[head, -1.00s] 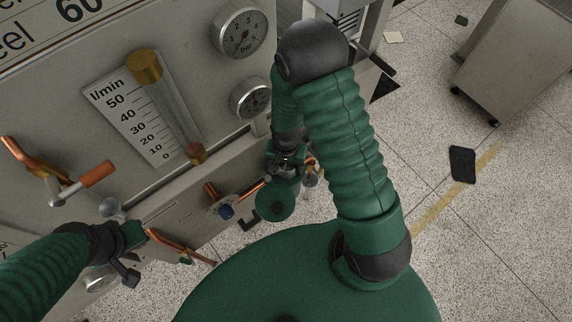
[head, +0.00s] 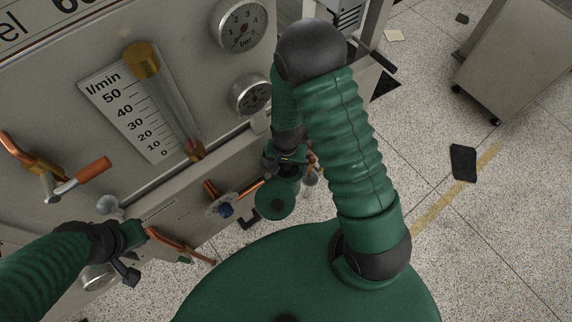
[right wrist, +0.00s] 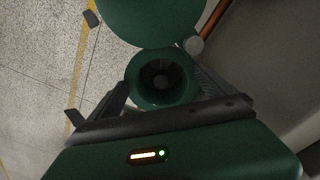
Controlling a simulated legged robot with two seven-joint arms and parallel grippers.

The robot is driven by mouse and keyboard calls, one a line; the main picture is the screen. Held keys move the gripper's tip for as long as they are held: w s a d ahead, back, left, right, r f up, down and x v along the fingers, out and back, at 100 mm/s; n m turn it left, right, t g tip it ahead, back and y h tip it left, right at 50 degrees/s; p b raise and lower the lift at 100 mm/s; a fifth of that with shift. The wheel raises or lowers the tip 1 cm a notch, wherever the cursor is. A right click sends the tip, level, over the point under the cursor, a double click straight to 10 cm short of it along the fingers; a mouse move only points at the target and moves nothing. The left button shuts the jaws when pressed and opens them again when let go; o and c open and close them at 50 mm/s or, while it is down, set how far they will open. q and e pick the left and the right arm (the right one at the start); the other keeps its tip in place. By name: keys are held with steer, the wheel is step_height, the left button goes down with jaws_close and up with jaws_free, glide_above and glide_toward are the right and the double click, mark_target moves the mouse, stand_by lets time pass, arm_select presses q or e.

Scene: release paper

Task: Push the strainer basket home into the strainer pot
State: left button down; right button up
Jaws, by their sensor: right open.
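The strainer pot (right wrist: 135,90) shows in the right wrist view as a green ring-shaped mouth with a dark inside. A dark round shape (right wrist: 162,78) lies within the mouth; it may be the strainer basket, but it is too dark to tell how deep it sits. My right gripper (right wrist: 160,98) is open, its fingers on either side of the mouth, with nothing seen held. In the head view the right gripper (head: 288,160) is small and partly hidden, just above a green disc (head: 272,200). My left gripper (head: 128,262) is beside the panel at lower left; its jaws are unclear.
A grey panel carries a flow gauge (head: 127,105), two dials (head: 240,26) and an orange-handled lever (head: 80,178). Copper pipework (head: 180,245) runs close to my left gripper. A grey cabinet (head: 520,70) stands on the speckled floor, which is mostly clear at right.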

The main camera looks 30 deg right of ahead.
step_height(320, 180, up, 17)
steer(key=p, duration=0.1)
steer(key=shift+s+a, duration=0.15)
steer(key=shift+f, duration=0.1)
stand_by(0.3)
